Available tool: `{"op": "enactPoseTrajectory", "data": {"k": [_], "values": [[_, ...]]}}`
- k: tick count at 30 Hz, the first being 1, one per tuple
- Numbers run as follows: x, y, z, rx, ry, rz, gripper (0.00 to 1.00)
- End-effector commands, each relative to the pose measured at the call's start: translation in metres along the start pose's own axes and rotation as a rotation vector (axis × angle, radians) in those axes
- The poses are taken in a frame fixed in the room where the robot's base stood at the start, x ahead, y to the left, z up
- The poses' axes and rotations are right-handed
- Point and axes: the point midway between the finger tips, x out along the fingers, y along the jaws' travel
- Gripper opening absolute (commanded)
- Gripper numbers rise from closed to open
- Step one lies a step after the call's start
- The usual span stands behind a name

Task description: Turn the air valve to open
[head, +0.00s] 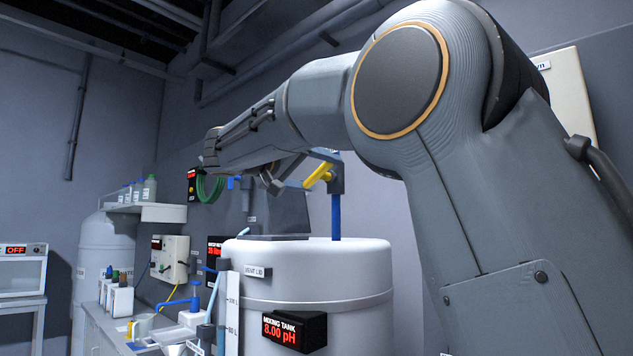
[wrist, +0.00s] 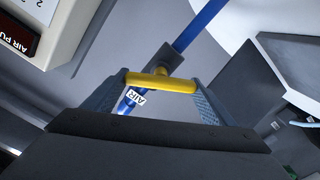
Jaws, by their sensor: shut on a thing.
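The air valve has a yellow handle (wrist: 160,83) on a dark valve body (wrist: 166,61), set on a blue pipe (wrist: 198,24) with a white AIR tag (wrist: 136,97). In the wrist view the handle lies crosswise between the two blue-grey fingers of my gripper (wrist: 162,87), which is shut on it. In the head view the yellow handle (head: 318,176) slants beside the blue pipe (head: 336,215) above the tank. My arm hides part of the gripper there.
The white mixing tank (head: 330,270), reading 8.00 pH, stands below the valve. A grey hopper-like block (head: 283,213) is behind my gripper. A bench with bottles and a blue tap (head: 180,303) is at lower left. A red display (wrist: 18,32) is close by in the wrist view.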

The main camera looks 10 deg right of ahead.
Motion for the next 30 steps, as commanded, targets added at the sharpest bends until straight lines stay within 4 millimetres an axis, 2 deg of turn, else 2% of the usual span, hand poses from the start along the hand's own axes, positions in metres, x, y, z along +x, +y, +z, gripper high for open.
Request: {"op": "enactPoseTrajectory", "data": {"k": [18, 30], "values": [[-0.0002, -0.0036, 0.0007, -0.584, -0.001, 0.000, 0.56], [-0.0003, -0.0050, 0.0016, -0.881, 0.000, 0.000, 0.56]]}}
